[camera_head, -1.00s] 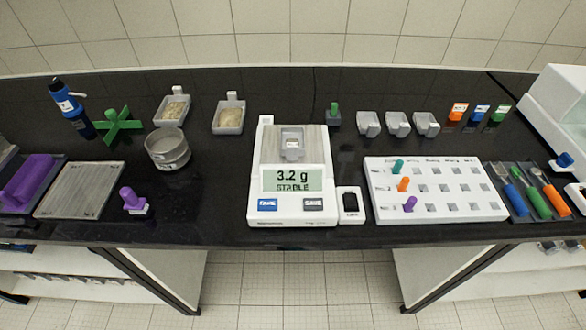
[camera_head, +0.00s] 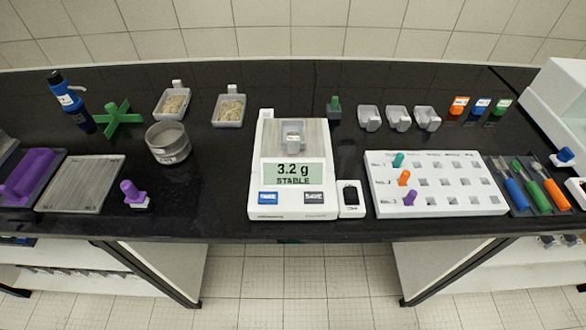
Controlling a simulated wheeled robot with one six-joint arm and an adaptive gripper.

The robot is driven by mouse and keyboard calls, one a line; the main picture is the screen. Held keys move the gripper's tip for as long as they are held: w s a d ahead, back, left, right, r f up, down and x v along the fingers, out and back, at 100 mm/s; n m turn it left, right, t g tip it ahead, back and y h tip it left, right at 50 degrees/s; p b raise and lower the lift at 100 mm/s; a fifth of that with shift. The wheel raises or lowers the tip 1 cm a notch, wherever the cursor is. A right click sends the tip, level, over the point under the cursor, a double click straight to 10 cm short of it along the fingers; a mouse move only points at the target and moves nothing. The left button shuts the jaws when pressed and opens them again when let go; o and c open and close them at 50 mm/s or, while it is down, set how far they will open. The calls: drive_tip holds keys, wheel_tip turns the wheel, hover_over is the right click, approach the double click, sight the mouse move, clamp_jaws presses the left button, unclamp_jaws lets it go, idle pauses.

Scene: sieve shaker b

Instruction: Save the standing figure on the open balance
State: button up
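The open balance (camera_head: 257,206) stands at the front middle of the black bench. Its display (camera_head: 293,173) reads 3.2 g with STABLE below. A small grey tray (camera_head: 293,135) sits on the balance pan (camera_head: 315,140); its contents cannot be made out. Two buttons are on the balance's front: a blue one (camera_head: 268,198) at left and a dark grey one (camera_head: 314,198) at right, whose small label looks like SAVE. A small white device with a black face (camera_head: 350,196) stands beside the balance at right. My gripper is not in view.
A white peg board (camera_head: 440,207) with coloured pegs is at right. Grey scoops (camera_head: 398,118) stand behind it. A purple-handled piece (camera_head: 132,193), a round sieve (camera_head: 168,143) and two sample trays (camera_head: 173,103) (camera_head: 229,109) are at left. Bench between the purple-handled piece and balance is clear.

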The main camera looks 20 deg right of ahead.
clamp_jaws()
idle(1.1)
